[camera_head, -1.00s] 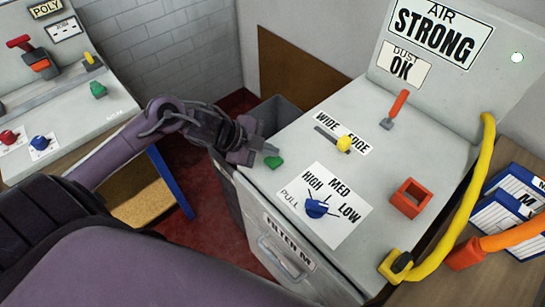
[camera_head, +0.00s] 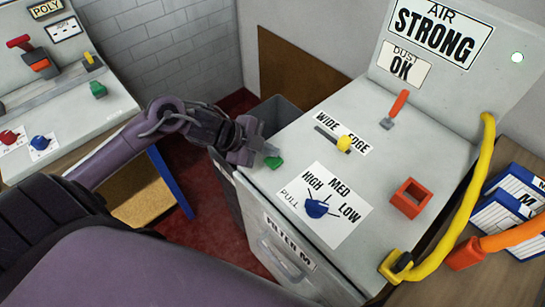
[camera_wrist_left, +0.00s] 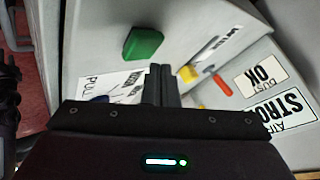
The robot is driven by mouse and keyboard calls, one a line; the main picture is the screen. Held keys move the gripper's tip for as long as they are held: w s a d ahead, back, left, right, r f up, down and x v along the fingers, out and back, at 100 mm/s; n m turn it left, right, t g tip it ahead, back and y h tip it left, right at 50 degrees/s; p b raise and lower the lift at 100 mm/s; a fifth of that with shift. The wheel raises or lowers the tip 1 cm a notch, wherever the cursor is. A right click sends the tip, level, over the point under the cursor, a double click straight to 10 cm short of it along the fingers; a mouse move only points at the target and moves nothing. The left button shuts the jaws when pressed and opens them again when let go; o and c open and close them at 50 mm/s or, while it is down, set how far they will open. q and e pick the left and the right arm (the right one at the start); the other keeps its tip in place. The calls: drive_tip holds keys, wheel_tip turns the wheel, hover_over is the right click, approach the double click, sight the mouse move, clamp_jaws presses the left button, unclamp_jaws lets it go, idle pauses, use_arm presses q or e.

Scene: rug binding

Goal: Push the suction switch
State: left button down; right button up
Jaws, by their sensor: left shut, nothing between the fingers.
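A green switch (camera_head: 273,163) sits near the left edge of the grey machine's top (camera_head: 300,140). It shows larger in the left wrist view (camera_wrist_left: 143,43). My left gripper (camera_head: 268,149) reaches in from the left, with its fingertips beside the switch. Its fingers (camera_wrist_left: 160,70) are shut and empty. In the wrist view the tips lie just to the right of and below the switch. I cannot tell whether they touch it. My right gripper is not in view.
A blue knob (camera_head: 317,208), a yellow slider knob (camera_head: 344,143), an orange lever (camera_head: 395,109) and a red square frame (camera_head: 410,198) are on the machine. A yellow hose (camera_head: 468,215) runs along its right side. A second grey machine (camera_head: 75,105) stands at the left.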

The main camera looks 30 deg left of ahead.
sight(269, 160)
use_arm(q)
drive_tip(key=shift+f, duration=0.4)
drive_tip(key=shift+f+b, duration=0.5)
drive_tip(key=shift+f, duration=0.1)
idle(0.5)
drive_tip(key=shift+r, duration=0.1)
drive_tip(key=shift+r+p, duration=0.95)
drive_tip(key=shift+p, duration=0.15)
wheel_tip(269, 160, up, 6)
drive_tip(key=p, duration=0.6)
